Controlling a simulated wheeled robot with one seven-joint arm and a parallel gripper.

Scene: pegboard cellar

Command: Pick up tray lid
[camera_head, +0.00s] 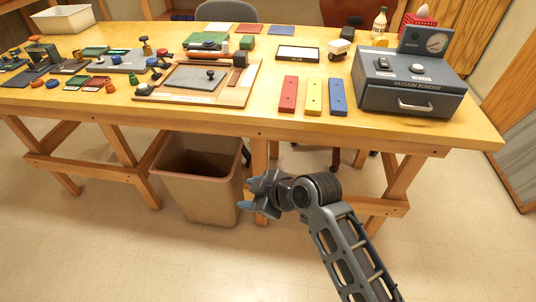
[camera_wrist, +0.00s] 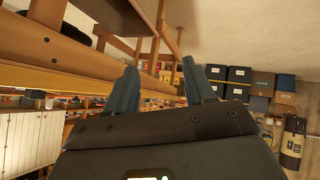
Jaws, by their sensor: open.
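A flat grey lid (camera_head: 188,79) with a dark round knob lies on a wooden board or tray (camera_head: 234,96) on the workbench, left of the middle. It looks like the tray lid. My gripper (camera_head: 250,194) is in front of the bench and below its top, near the waste bin and well apart from the lid. In the wrist view its two fingers (camera_wrist: 160,82) stand apart with nothing between them. The lid cannot be made out in the wrist view.
The wooden workbench (camera_head: 270,121) has a front edge between my gripper and the lid. Red, yellow and blue bars (camera_head: 314,97) lie right of the board, beside a vacuum bonder (camera_head: 408,98). Small tools crowd the left. A brown bin (camera_head: 197,188) stands below.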

